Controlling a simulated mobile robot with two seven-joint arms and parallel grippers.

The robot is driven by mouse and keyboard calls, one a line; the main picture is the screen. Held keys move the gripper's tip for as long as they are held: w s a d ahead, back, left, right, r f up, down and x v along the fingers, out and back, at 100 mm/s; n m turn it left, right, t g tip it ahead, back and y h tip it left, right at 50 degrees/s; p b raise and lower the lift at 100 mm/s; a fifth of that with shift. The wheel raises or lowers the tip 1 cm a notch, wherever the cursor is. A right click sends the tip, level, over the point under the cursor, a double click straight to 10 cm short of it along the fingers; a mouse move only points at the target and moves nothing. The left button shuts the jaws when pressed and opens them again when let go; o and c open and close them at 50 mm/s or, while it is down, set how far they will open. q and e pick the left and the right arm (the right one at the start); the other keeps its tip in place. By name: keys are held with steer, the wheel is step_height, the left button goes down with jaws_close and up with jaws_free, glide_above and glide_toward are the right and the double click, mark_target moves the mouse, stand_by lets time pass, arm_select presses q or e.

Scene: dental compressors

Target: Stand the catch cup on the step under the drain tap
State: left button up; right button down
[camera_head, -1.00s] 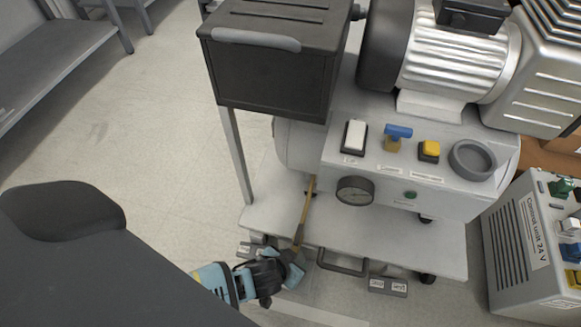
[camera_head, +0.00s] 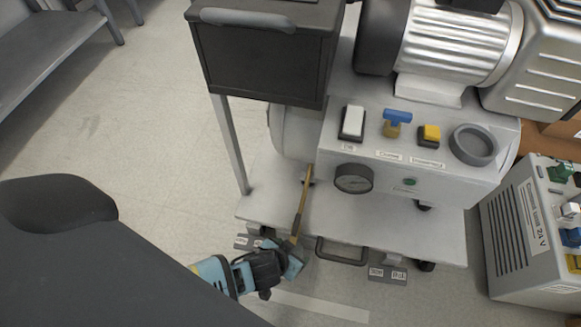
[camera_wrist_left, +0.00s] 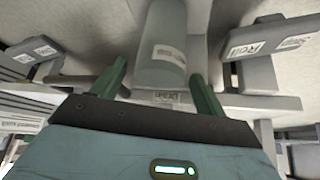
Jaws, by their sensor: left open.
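My left gripper (camera_head: 290,262) is low at the front edge of the compressor's pale base shelf (camera_head: 400,236). In the left wrist view its two green fingers (camera_wrist_left: 158,88) are apart. A smooth grey cylinder (camera_wrist_left: 165,30) with a label shows between and beyond them; it may be the catch cup, and I cannot tell if the fingers touch it. In the head view I cannot make out a cup. A thin brownish rod (camera_head: 303,200) slopes from under the compressor toward the gripper; I cannot tell if it belongs to the drain tap. My right gripper is not in view.
The compressor's panel carries a blue-handled valve (camera_head: 396,122), a yellow button (camera_head: 430,136), a grey ring (camera_head: 473,145) and a gauge (camera_head: 353,178). Labelled pedals (camera_head: 388,274) and a dark handle (camera_head: 341,253) stick out below. A control unit (camera_head: 518,240) stands right. Floor at left is clear.

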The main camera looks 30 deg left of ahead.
arm_select(q)
steer(key=p+v, duration=0.6)
steer(key=v, duration=0.6)
steer(key=shift+r, duration=0.2)
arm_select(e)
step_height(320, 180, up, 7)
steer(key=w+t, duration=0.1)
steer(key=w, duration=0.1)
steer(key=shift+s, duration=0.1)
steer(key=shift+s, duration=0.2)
arm_select(q)
steer(key=shift+o, duration=0.4)
steer(key=shift+r+p, duration=0.1)
steer(key=shift+p, duration=0.2)
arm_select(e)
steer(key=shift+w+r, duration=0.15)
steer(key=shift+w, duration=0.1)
